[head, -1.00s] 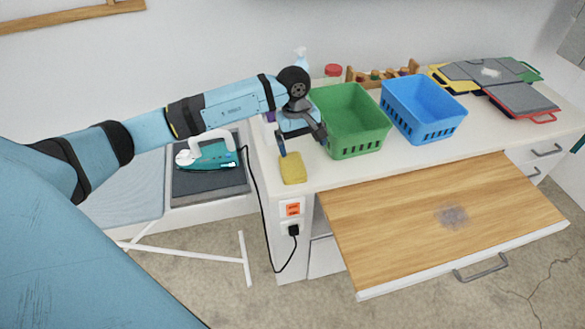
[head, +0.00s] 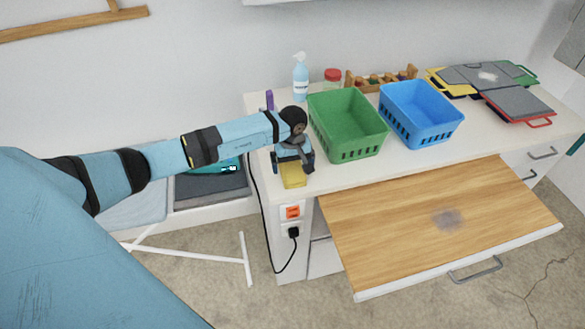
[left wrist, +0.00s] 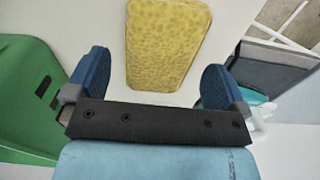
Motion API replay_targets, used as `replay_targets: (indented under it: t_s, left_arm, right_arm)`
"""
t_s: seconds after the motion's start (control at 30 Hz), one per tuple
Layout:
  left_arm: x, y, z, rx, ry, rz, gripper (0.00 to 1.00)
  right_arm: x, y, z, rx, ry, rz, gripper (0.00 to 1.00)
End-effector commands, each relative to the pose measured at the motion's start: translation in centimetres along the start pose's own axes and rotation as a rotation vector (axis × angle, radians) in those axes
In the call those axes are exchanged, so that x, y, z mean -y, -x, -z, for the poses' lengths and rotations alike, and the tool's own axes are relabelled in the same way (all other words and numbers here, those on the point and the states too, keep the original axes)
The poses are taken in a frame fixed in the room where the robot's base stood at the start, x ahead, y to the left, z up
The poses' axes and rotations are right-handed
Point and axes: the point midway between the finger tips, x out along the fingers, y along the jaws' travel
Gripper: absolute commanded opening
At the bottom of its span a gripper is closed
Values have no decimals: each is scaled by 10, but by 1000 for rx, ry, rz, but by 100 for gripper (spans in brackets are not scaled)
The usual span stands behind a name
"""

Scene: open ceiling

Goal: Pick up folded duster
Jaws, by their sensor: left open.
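The folded duster (head: 294,177) is a yellow, mottled cloth lying on the left front corner of the white counter. In the left wrist view the duster (left wrist: 166,42) lies beyond and between the two blue fingers. My left gripper (head: 293,168) is over the duster, coming from the left, and hides part of it. The left wrist view shows my left gripper (left wrist: 154,80) open, with a wide gap and nothing between its pads. How high it is above the duster is hard to tell. My right gripper is not in view.
A green basket (head: 347,125) stands just right of my gripper, with a blue basket (head: 421,114) beyond. A spray bottle (head: 301,80) and red-lidded jar (head: 333,77) stand behind. An open wooden pull-out board (head: 400,220) is in front. A teal iron (head: 228,164) is at left.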

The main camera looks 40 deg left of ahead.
Motion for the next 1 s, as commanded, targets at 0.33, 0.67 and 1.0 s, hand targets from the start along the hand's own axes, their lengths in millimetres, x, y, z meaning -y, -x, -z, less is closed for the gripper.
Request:
replay_targets:
  t_s: [0.33, 0.67, 1.0]
  left_arm:
    - [0, -20, 0, -1, 0, -2, 100]
    - [0, -20, 0, -1, 1, -2, 51]
    - [0, -16, 1, -1, 1, -2, 51]
  right_arm:
    - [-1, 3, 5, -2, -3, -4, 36]
    - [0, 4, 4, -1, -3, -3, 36]
    - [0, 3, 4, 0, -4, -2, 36]
